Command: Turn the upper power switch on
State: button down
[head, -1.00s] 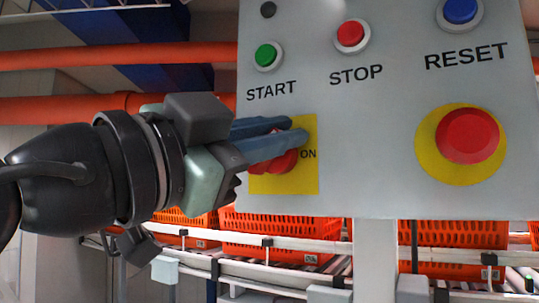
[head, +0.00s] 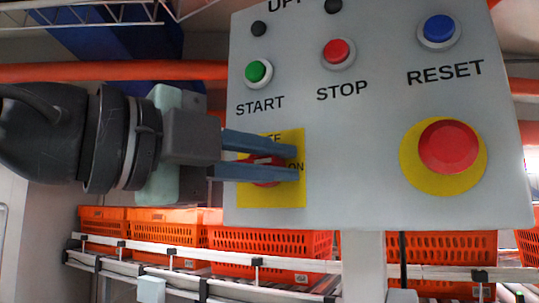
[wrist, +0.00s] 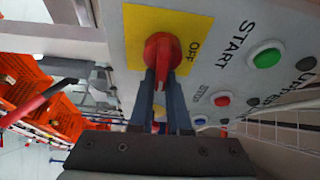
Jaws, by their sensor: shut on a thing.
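The upper power switch is a red rotary knob (head: 265,183) on a yellow plate (head: 290,196) at the lower left of the grey control panel. In the head view OFF is printed above it, partly hidden, and ON to its right. My gripper (head: 297,162) reaches in from the left, its two blue-grey fingers nearly level across the knob towards ON. In the wrist view the fingers (wrist: 162,85) straddle the red knob (wrist: 160,55) and are shut on its handle, which points along the fingers. OFF stands clear beside it; ON is hidden there.
The panel (head: 345,200) also bears a green START button (head: 258,72), a red STOP button (head: 339,52), a blue RESET button (head: 439,30) and a large red mushroom button (head: 448,146) on yellow. Orange totes (head: 270,243) stand on a conveyor behind and below.

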jog(key=shift+f+m, duration=0.1)
jog(key=shift+m, duration=0.2)
dwell(0.4)
jog(key=c, duration=0.9)
grip_release()
jog(key=b+v, duration=0.2)
jog(key=v, duration=0.5)
jog(key=shift+s+a+b, duration=0.15)
jog(key=shift+s+b, duration=0.05)
jog(key=shift+b, duration=0.2)
